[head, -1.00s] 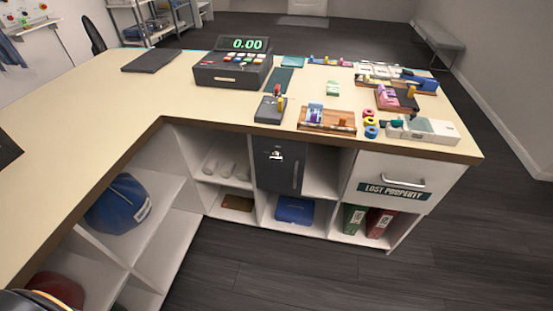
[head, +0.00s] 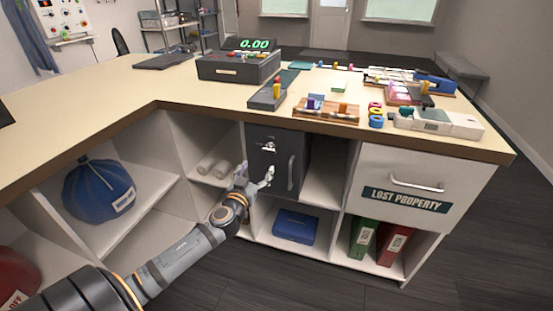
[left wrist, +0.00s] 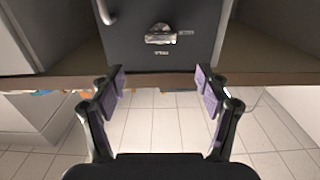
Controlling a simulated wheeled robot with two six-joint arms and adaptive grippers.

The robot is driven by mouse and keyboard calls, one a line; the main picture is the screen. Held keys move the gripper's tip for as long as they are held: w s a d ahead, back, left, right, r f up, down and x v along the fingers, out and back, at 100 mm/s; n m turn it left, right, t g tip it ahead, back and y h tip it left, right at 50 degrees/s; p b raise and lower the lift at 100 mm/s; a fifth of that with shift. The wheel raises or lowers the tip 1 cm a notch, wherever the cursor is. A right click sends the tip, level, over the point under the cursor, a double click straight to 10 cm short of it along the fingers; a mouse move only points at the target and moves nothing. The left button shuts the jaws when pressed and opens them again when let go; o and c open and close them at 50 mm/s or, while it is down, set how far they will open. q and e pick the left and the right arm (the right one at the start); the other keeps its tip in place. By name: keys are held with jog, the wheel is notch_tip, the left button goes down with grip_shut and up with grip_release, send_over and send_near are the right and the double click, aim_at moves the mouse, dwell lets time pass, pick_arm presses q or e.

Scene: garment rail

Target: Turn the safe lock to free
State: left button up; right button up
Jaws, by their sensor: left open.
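The small dark grey safe (head: 262,165) sits in a bay under the counter, its door shut. Its silver lock (head: 269,147) is on the upper door, with a vertical handle (head: 291,172) to its right. The lock also shows in the left wrist view (left wrist: 159,36), where the picture looks upside down. A small label lies beside it, too small to read. My left gripper (head: 258,179) is in front of the door, just below the lock. In the left wrist view it is open and empty (left wrist: 160,84), apart from the lock. My right gripper is not in view.
The counter edge (head: 330,126) overhangs the safe. Shelves around it hold white rolls (head: 212,168), a blue case (head: 295,226) and binders (head: 362,238). A lost property drawer (head: 415,180) is to the right. A register (head: 238,68) and small items stand on the counter.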

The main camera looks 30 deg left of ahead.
aim_at(268, 150)
pick_arm(q)
jog(key=p+x, duration=0.2)
jog(key=x, duration=0.7)
jog(key=shift+a, duration=0.15)
jog(key=shift+w+a+f, duration=0.1)
jog(key=shift+w+a, duration=0.05)
jog(key=shift+w, duration=0.5)
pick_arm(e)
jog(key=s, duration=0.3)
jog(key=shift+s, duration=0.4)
pick_arm(q)
jog(key=c, duration=1.2)
